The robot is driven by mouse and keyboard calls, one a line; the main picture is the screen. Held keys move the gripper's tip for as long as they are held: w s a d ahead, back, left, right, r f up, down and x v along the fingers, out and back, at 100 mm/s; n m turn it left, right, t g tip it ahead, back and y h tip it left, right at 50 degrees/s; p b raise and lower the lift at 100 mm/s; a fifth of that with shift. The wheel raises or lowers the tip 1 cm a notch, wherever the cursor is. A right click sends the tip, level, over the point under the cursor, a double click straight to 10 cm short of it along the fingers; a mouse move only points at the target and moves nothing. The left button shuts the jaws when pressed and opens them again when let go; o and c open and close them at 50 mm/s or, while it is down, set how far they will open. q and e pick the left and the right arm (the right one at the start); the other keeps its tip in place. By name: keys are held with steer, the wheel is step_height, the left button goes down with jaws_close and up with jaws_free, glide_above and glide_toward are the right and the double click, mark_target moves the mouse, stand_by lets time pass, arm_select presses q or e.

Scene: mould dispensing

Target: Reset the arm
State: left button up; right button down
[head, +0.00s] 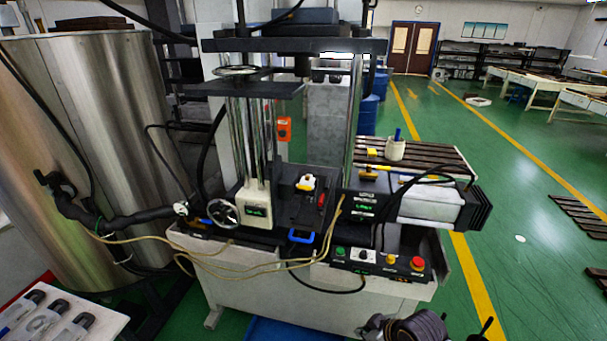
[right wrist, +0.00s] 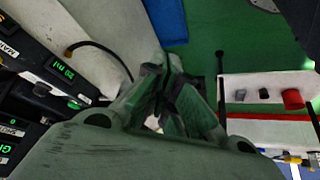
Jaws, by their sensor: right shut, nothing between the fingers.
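My right arm (head: 415,328) shows only in part at the bottom of the head view, in front of the machine. In the right wrist view my right gripper (right wrist: 168,82) has its dark fingers together with nothing between them. It is apart from the machine panels at the left of that view. My left gripper is not in view. The dispensing machine (head: 320,262) stands in the middle of the head view, with a handwheel (head: 222,213), vertical columns and a mould area (head: 305,184) between its blocks.
A control panel with green, yellow and red buttons (head: 417,263) is at the machine's front. A large steel tank (head: 110,110) stands at left, with a black hose arm (head: 130,216). A white table (head: 75,322) holds several tools at lower left.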

steer(key=shift+s+d+r+m+g+h, duration=0.5)
steer(key=shift+s+d+r+m+h, duration=0.85)
steer(key=shift+s+d+m, duration=2.4)
steer(key=s+a+f+n+g, duration=0.1)
steer(key=s+f, duration=0.1)
steer(key=f, duration=1.5)
steer(key=s+a+f, duration=0.1)
steer(key=s+f, duration=0.1)
steer(key=f, duration=1.5)
steer(key=s+d+f, duration=0.2)
steer(key=s+f, duration=0.8)
steer(key=s, duration=0.1)
steer(key=s+d+f+g, duration=0.1)
steer(key=s+d+f, duration=0.1)
steer(key=s+f, duration=0.8)
steer(key=shift+s+d+g, duration=0.15)
steer(key=shift+s+g, duration=0.15)
steer(key=shift+s, duration=0.3)
steer(key=shift+n+h, duration=0.25)
